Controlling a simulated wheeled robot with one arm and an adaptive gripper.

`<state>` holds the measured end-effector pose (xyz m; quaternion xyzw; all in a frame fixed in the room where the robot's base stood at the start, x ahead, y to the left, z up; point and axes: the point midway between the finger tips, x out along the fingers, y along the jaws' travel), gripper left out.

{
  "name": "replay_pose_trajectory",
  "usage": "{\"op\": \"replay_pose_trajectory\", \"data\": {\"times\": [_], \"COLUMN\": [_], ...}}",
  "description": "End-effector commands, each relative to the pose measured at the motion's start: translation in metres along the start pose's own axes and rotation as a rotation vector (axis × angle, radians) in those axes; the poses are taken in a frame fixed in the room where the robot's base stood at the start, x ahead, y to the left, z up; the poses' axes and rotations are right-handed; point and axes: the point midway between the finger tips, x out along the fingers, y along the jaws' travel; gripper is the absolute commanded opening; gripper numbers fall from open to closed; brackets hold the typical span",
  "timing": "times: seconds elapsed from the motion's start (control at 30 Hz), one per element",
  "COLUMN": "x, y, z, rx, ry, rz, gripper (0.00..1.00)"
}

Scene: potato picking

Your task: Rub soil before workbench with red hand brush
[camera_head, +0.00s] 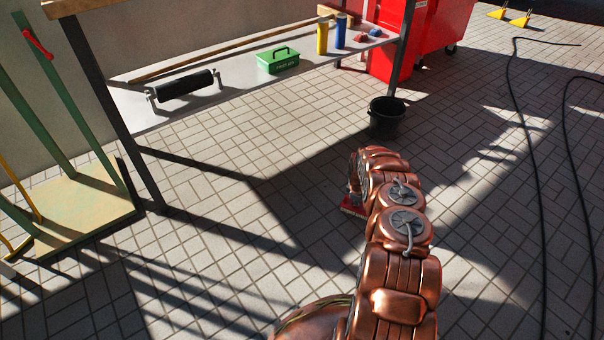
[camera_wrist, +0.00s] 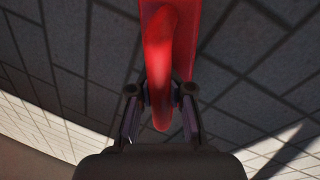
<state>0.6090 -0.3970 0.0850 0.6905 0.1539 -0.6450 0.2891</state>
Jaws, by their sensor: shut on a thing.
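The red hand brush (camera_wrist: 172,50) runs up the middle of the wrist view, its rounded handle between the fingers of my gripper (camera_wrist: 160,98). My gripper is shut on the handle. In the head view a small red part of the brush (camera_head: 352,208) shows low over the paving, left of my copper arm; my arm hides the rest. I cannot tell whether the bristles touch the ground. The workbench (camera_head: 128,145) stands at the upper left, with dark legs and a lower shelf (camera_head: 222,98). I cannot make out any soil on the paving.
A black bucket (camera_head: 386,116) stands by the bench's right leg. A green box (camera_head: 278,60), a roller (camera_head: 184,86) and cans (camera_head: 340,32) sit on the shelf. A trolley (camera_head: 80,205) is at left, a red bin (camera_head: 436,40) behind, black hoses (camera_head: 527,130) at right. Paving between is clear.

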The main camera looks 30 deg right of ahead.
Motion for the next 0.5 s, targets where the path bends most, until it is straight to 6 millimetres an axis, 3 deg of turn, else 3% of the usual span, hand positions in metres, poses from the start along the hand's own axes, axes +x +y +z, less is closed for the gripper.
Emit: {"op": "replay_pose_trajectory", "data": {"times": [0.5], "x": [-0.046], "y": [0.004], "z": [-0.009], "rx": [-0.013], "ry": [0.002], "rz": [-0.004], "gripper": [0.00]}}
